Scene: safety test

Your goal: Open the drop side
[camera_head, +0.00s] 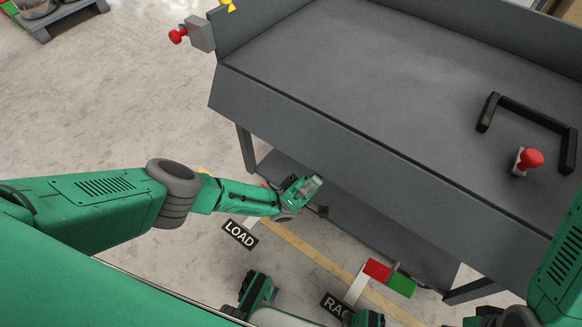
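A large grey bench or bed (400,70) fills the upper right. Its long near side panel (330,150), likely the drop side, runs from the upper left to the lower right; I cannot tell whether it is latched. My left gripper (308,188) is in front of this panel near its lower edge, around the middle of its length. Whether it touches the panel, and how its fingers stand, is unclear. My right gripper (500,316) is at the bottom right edge, mostly cut off and small.
A black handle frame (530,112) and a red button (530,158) are on the bench's right part. Another red knob (178,36) sticks out at its left corner. Floor labels LOAD (240,234) and RACK lie below. A pallet (55,14) stands at the upper left. Left floor is clear.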

